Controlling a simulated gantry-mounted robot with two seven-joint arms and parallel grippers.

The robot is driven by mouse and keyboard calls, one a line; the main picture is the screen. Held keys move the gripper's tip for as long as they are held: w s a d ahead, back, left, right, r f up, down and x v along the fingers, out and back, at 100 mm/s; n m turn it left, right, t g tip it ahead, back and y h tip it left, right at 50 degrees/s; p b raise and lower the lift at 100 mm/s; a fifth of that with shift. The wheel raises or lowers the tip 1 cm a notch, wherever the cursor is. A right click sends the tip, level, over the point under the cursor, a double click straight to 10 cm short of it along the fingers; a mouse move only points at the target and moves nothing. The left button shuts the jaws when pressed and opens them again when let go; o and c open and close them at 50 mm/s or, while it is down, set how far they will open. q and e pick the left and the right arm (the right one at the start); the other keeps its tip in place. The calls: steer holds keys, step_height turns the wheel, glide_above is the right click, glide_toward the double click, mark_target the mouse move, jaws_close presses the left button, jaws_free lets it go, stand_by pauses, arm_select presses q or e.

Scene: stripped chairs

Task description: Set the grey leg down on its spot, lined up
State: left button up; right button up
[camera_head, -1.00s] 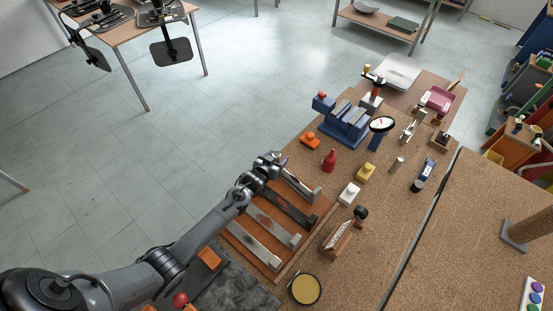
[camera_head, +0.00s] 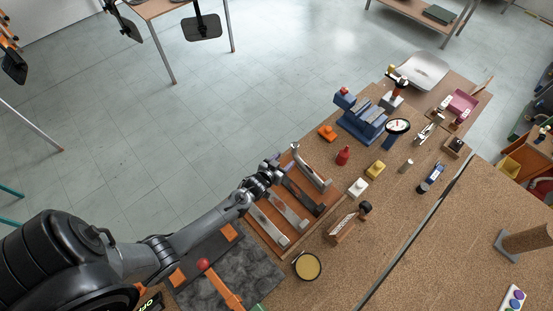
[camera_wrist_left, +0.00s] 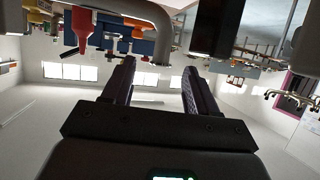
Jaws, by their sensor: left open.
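A brown wooden board (camera_head: 323,211) on the workbench carries several metal legs with bent ends lying side by side. A grey leg (camera_head: 312,171) lies along its far right side, a dark leg (camera_head: 303,196) beside it, and another grey leg (camera_head: 289,209) further left. I cannot tell which is the task's leg. My left gripper (camera_head: 277,163) is open and empty at the board's far left edge, close to the far ends of the legs. In the left wrist view, its fingers (camera_wrist_left: 160,85) are apart, with a grey bent leg end (camera_wrist_left: 153,22) above them. My right gripper is not in view.
A red bottle (camera_head: 343,155), white block (camera_head: 358,187), yellow block (camera_head: 375,169) and grater (camera_head: 342,229) stand right of the board. A blue vise (camera_head: 361,121) is beyond. A yellow round dish (camera_head: 307,266) and dark mat (camera_head: 240,270) lie nearer.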

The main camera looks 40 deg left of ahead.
arm_select(q)
steer(key=s+d+r+m+g+h, duration=0.2)
steer(key=s+d+r+g, duration=0.35)
steer(key=s+d, duration=0.55)
steer(key=s+d+r+m+g+p, duration=0.1)
steer(key=s+r+g+p, duration=0.1)
steer(key=s+r, duration=0.6)
steer(key=s+d+r+m+g+p, duration=0.1)
steer(key=s+d+r+g+p, duration=0.1)
steer(key=s+r, duration=0.6)
steer(key=shift+s+h+p, duration=0.15)
steer(key=shift+h+p, duration=0.15)
steer(key=shift+p, duration=0.6)
steer(key=shift+r, duration=0.1)
steer(key=shift+c, duration=0.9)
